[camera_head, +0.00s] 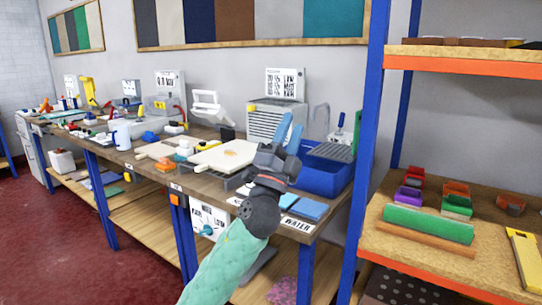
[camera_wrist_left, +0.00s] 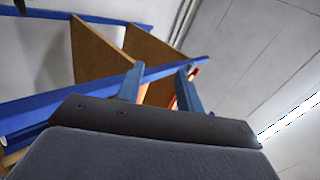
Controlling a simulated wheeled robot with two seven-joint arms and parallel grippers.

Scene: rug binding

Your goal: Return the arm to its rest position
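My left arm reaches up from the bottom of the head view in a green sleeve, with dark wrist joints. Its gripper (camera_head: 291,137) points upward over the right end of the workbench (camera_head: 240,183), in front of a blue basin (camera_head: 322,176). The two blue fingers are spread apart with nothing visible between them. The left wrist view also shows the gripper (camera_wrist_left: 160,88) with its fingers apart and a gap between them. My right gripper is in neither view.
A shelf rack with blue posts (camera_head: 377,110) stands right of the bench and holds a green roll (camera_head: 428,224) and small bins. A cutting board (camera_head: 224,155), blue cloths (camera_head: 310,208) and a grey machine (camera_head: 275,121) are on the bench. Red floor (camera_head: 60,240) is open at the left.

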